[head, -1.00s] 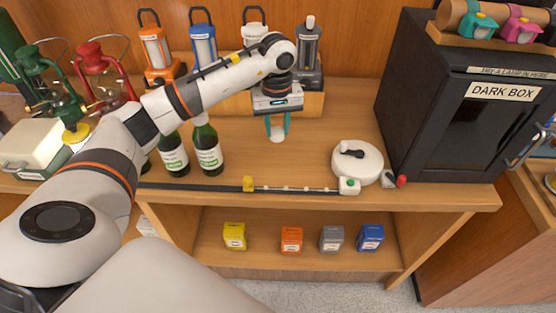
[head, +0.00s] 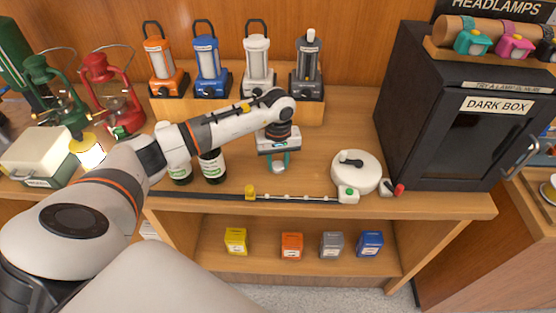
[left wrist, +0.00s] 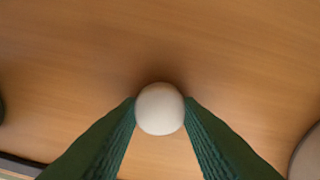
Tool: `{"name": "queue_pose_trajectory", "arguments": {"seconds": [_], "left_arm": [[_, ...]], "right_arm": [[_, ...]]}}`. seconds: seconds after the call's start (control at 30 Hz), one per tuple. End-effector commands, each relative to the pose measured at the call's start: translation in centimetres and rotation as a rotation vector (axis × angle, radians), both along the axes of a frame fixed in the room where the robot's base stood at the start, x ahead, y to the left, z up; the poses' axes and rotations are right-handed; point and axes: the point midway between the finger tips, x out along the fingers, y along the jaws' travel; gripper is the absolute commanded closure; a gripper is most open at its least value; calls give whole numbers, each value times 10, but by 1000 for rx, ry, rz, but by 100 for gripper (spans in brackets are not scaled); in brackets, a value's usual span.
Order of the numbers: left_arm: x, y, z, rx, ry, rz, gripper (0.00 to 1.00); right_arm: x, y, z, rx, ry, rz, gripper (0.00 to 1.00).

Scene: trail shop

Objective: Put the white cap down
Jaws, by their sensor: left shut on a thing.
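The white cap (left wrist: 160,108) shows in the left wrist view as a small rounded piece between two dark green fingers. My left gripper (head: 278,165) is shut on the white cap, over the open counter in front of the lanterns. In the head view the cap (head: 279,169) shows between the fingertips, low over the counter top (head: 315,130). I cannot tell whether its underside touches the wood. My right gripper is not in view.
A round white object (head: 357,172) and the dark box (head: 460,130) stand to the right. Green bottles (head: 212,166) stand to the left. Several lanterns (head: 257,60) line the back. A long dark rod (head: 215,195) lies along the front edge.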

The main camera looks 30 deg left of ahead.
Motion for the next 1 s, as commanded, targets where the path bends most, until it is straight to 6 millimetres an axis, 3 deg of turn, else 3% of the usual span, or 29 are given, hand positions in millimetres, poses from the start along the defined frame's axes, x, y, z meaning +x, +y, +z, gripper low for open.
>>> {"name": "queue_pose_trajectory", "arguments": {"seconds": [0.03,0.07,0.2,0.6,1.0], "left_arm": [[0,0,-3,0,0,0,89],[0,0,-3,0,0,0,66],[0,0,-2,0,0,0,46],[1,0,6,0,-4,0,46],[1,0,87,1,-6,1,46]], "right_arm": [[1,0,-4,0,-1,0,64],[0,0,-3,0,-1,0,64],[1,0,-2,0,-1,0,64],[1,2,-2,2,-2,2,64],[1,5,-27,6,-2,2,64]]}}
